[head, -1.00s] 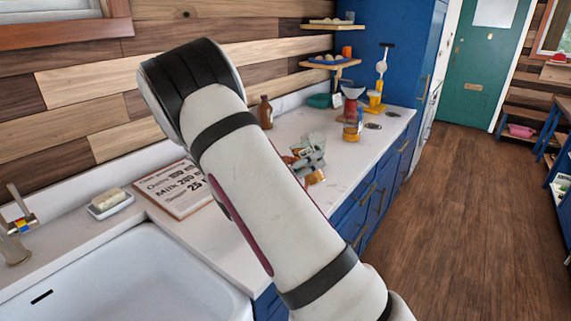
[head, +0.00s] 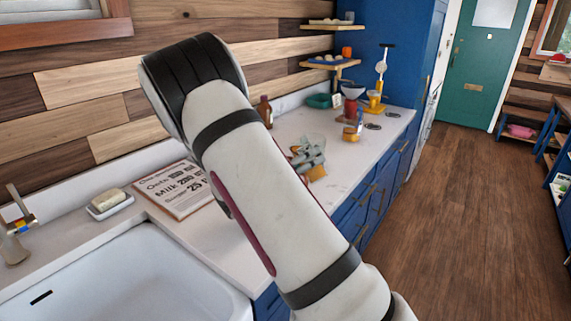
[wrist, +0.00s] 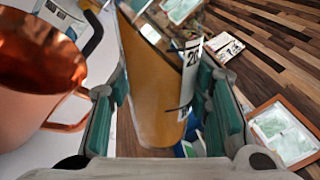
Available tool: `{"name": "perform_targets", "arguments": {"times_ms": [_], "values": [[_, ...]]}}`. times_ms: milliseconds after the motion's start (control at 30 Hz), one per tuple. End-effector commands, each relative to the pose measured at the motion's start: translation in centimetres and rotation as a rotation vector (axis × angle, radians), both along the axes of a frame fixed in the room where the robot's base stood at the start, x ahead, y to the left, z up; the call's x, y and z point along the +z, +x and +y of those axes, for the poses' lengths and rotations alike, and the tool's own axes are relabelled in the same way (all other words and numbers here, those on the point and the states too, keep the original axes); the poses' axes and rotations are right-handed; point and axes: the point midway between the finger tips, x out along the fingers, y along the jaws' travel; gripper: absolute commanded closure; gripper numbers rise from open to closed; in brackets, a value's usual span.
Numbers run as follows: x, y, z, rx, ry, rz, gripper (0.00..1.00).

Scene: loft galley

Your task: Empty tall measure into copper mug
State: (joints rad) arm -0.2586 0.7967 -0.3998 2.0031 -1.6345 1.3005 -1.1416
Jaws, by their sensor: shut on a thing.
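The tall measure (wrist: 150,85) is a clear, narrow vessel with printed marks and amber contents. It fills the middle of the wrist view. My gripper (wrist: 165,88) is shut on it, with a teal pad on each side. The copper mug (wrist: 40,60) stands close to the left in the wrist view, its round mouth and handle showing, apart from the measure. In the head view my gripper (head: 309,155) is small and partly behind my arm, over the counter. The mug is mostly hidden there. I cannot tell whether any liquid is in the mug.
A recipe board (head: 178,188) and a soap dish (head: 110,205) lie near the sink (head: 150,270). A brown bottle (head: 265,110) stands by the wall. Farther along the counter are a green dish (head: 318,101), a red stand with a bowl (head: 351,105) and a yellow item (head: 375,103).

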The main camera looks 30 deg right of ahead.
Motion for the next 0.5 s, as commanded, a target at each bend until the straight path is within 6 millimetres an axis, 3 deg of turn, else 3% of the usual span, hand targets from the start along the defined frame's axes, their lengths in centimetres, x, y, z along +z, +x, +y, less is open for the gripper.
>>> {"name": "perform_targets", "arguments": {"times_ms": [500], "values": [[-0.18, -0.11, -0.03, 0.000, -0.012, 0.058, 0.92]]}}
